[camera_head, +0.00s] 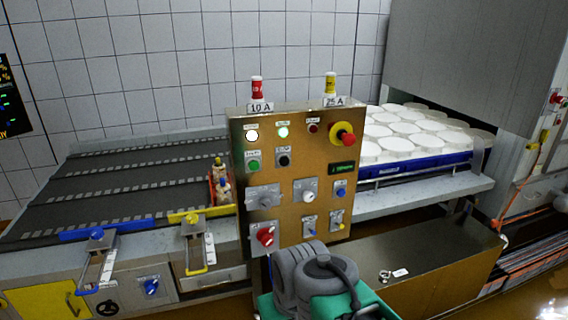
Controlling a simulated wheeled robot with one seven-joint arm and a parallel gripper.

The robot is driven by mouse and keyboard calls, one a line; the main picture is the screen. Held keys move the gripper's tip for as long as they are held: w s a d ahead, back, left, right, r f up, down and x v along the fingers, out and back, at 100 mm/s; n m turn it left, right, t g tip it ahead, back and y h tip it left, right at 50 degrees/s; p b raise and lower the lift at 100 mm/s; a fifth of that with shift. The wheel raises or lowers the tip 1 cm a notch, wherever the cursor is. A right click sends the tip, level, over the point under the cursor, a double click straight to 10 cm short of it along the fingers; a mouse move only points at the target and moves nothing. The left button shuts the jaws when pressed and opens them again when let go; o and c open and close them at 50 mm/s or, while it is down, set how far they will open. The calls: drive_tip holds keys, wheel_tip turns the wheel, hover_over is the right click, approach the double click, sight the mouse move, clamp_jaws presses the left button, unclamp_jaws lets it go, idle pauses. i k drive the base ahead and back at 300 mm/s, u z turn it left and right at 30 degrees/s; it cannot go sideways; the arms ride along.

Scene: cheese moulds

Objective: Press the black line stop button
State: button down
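The black button (284,160) sits on the front of a brassy control panel (330,223), in the second row, right of a green button (253,165). A small label is above it, too small to read for sure. Nothing touches or covers the black button. A grey, rounded part, probably of my own arm, rises at the bottom centre, in front of the panel's lower edge and below the button. I see no gripper fingers.
The panel also carries a red emergency knob on yellow (343,134), a red rotary switch (266,236), lamps and other switches. A dark conveyor (120,190) lies left. White round moulds (398,144) stand on a blue-edged tray (420,165) at right. A metal box (430,265) stands lower right.

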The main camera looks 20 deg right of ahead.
sight(284, 161)
drive_tip(key=u, duration=0.05)
drive_tip(key=k, duration=0.5)
drive_tip(key=z, duration=0.8)
drive_tip(key=i, duration=0.85)
drive_tip(key=u, duration=1.8)
